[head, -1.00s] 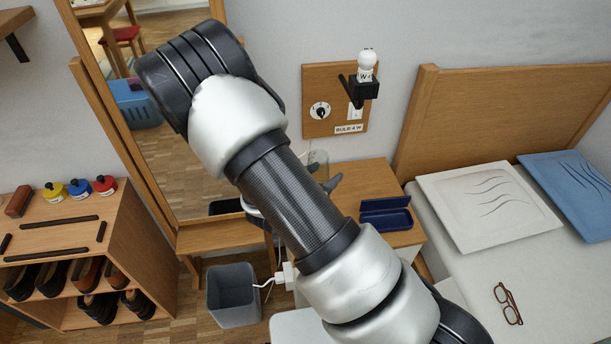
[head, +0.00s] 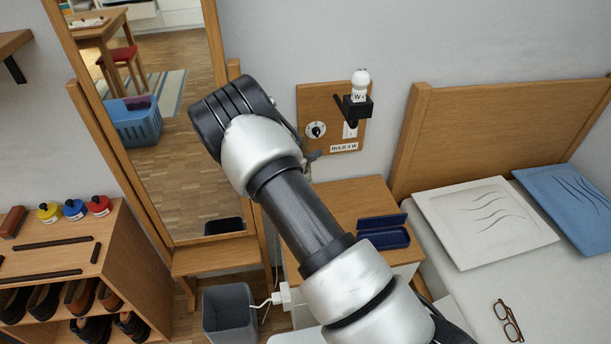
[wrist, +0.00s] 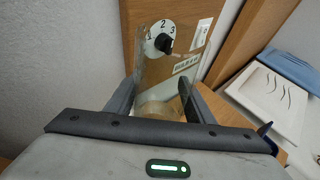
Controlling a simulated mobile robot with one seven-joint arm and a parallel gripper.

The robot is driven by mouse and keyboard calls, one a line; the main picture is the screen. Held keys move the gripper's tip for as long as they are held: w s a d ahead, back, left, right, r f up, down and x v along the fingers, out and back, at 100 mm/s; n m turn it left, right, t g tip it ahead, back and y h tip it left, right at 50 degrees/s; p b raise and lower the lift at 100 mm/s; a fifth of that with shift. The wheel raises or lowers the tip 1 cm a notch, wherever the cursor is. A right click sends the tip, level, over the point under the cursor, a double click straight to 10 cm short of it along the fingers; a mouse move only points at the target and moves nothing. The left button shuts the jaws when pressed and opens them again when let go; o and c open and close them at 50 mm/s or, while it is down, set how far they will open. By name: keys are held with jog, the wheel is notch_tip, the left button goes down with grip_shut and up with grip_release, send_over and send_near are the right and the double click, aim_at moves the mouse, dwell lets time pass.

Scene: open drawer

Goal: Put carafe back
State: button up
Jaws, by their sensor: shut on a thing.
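The clear glass carafe (wrist: 160,108) is between the fingers of my gripper (wrist: 158,88) in the wrist view. The gripper is shut on it. Its see-through wall shows the dial board behind it, and its base is hard to make out. In the head view my arm hides most of the gripper and the carafe; only a dark finger part (head: 313,156) shows beside the arm, above the back of the wooden nightstand (head: 345,200).
An open navy case (head: 383,234) lies on the nightstand. The wall board (head: 318,105) with dial, switch and bulb is close behind the gripper. A mirror (head: 170,170) stands left, a grey bin (head: 228,310) below, and the bed with pillows (head: 485,220) right.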

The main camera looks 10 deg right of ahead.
notch_tip(320, 180, down, 8)
jog(key=b, duration=0.5)
jog(key=shift+w+f, duration=0.1)
jog(key=shift+f, duration=0.1)
jog(key=shift+w+f+b, duration=0.2)
jog(key=shift+f+b, duration=0.25)
jog(key=shift+f, duration=0.25)
jog(key=shift+w+f+b, duration=0.2)
jog(key=shift+f+b, duration=0.25)
jog(key=shift+f, duration=0.25)
jog(key=shift+f, duration=0.1)
jog(key=shift+f, duration=0.15)
jog(key=o, duration=1.7)
jog(key=shift+s, duration=0.1)
jog(key=shift+c, duration=0.2)
jog(key=p+v, duration=0.2)
jog(key=v, duration=1)
